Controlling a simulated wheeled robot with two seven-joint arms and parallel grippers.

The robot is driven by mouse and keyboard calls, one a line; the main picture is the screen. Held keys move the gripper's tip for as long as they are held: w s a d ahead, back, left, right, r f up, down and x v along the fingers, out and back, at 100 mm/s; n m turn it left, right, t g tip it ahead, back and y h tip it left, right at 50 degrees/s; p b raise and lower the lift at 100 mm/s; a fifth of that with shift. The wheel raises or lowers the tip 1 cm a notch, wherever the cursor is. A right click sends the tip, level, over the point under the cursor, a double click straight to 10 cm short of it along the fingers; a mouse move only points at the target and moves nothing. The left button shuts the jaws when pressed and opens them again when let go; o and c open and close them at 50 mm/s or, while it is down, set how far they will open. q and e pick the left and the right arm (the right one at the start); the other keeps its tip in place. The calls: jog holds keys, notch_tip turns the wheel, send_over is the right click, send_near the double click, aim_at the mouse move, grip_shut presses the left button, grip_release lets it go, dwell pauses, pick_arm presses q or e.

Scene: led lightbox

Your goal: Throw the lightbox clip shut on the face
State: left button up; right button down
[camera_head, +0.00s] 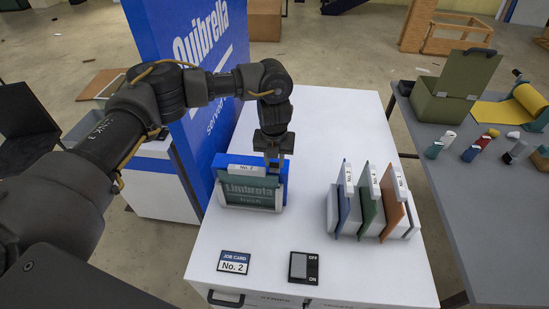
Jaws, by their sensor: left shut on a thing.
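The lightbox (222,162) is a blue-backed box standing upright on the white counter. Its green face (250,192) carries pale lettering that looks like "Limbrela" and a white "No. 2" label along the top; it sits in the front of the box. My left gripper (273,162) points down at the box's top edge, right of the label's middle, shut on a small part there that I take to be the clip. The fingers hide most of it, so its angle cannot be told. My right gripper is not in view.
A rack (401,226) with blue, green and orange panels stands to the right. A job card (234,262) reading "No. 2" and an OFF/ON switch (303,267) lie in front. A tall blue sign (190,75) rises behind left. The counter's back right is clear.

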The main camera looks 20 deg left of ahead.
aim_at(274, 169)
pick_arm(q)
jog(key=shift+s+f+t, duration=0.1)
jog(key=shift+t, duration=0.2)
jog(key=o, duration=1)
jog(key=shift+r, duration=0.55)
notch_tip(274, 169, up, 10)
jog(key=s+b, duration=0.1)
jog(key=b, duration=0.2)
jog(key=shift+s+d+f, duration=0.15)
jog(key=shift+s, duration=0.05)
jog(key=shift+f, duration=0.1)
